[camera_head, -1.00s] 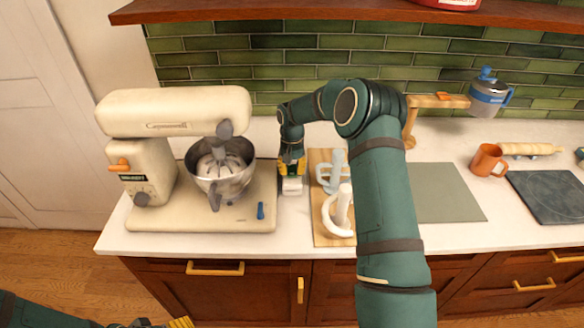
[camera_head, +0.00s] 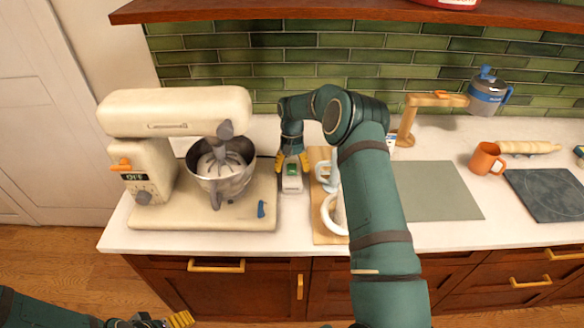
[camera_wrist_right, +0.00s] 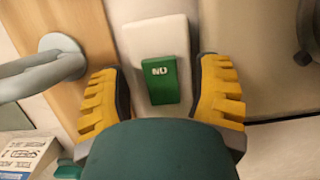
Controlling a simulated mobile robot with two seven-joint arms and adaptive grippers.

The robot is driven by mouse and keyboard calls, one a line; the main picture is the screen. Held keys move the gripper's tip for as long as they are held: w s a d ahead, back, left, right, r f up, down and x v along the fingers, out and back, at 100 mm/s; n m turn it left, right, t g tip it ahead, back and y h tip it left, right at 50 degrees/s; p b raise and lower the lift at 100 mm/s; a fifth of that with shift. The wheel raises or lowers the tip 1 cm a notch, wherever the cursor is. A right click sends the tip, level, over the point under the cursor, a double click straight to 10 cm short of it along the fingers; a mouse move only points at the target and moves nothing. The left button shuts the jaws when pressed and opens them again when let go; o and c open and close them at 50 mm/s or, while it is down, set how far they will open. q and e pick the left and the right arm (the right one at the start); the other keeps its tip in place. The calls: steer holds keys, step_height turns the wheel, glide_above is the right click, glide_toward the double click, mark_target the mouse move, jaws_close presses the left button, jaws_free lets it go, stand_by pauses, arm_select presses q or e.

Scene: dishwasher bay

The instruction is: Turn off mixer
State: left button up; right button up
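The cream stand mixer (camera_head: 160,112) stands at the left of the counter, its steel bowl (camera_head: 222,180) under the head. Its small display (camera_head: 135,176) is dark and seems to read OFF. A blue lever (camera_head: 261,209) on its base is tilted. Right of the mixer is a white switch box with a green rocker (camera_head: 292,169), which also shows in the right wrist view (camera_wrist_right: 162,83) with upside-down "ON" lettering. My right gripper (camera_head: 291,160) is open, its yellow fingers on either side of the rocker. My left gripper (camera_head: 180,320) is partly cut off at the bottom left.
A wooden board (camera_head: 322,232) with white-handled items lies right of the switch box, partly behind my right arm. Farther right are a grey-green mat (camera_head: 437,190), an orange mug (camera_head: 486,158) and a dark slab (camera_head: 545,193). A wooden shelf (camera_head: 360,10) runs above.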

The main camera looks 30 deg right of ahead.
mark_target(292, 164)
steer(key=v, duration=1.2)
stand_by(0.4)
